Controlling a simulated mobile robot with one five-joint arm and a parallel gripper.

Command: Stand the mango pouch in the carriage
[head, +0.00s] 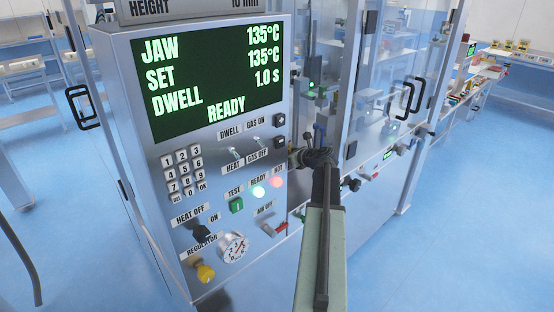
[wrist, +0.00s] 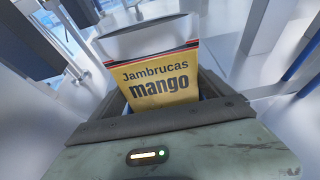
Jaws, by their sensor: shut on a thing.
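The mango pouch (wrist: 163,85) fills the middle of the wrist view. It has a yellow front reading "Jambrucas mango", a red and black stripe, and a pale silvery top. My gripper (wrist: 162,98) is shut on the pouch, with its lower part hidden between the jaws. In the head view my gripper (head: 316,156) reaches to the front of the machine, just right of its control panel. The pouch cannot be made out there. I cannot pick out the carriage in either view.
The machine's control panel (head: 215,180) stands close on the left, its screen (head: 210,85) reading 135°C, 1.0 s and READY. Knobs and a yellow regulator (head: 205,271) stick out from it. Clear doors with black handles (head: 411,96) stand to the right. Blue floor (head: 480,200) is open at right.

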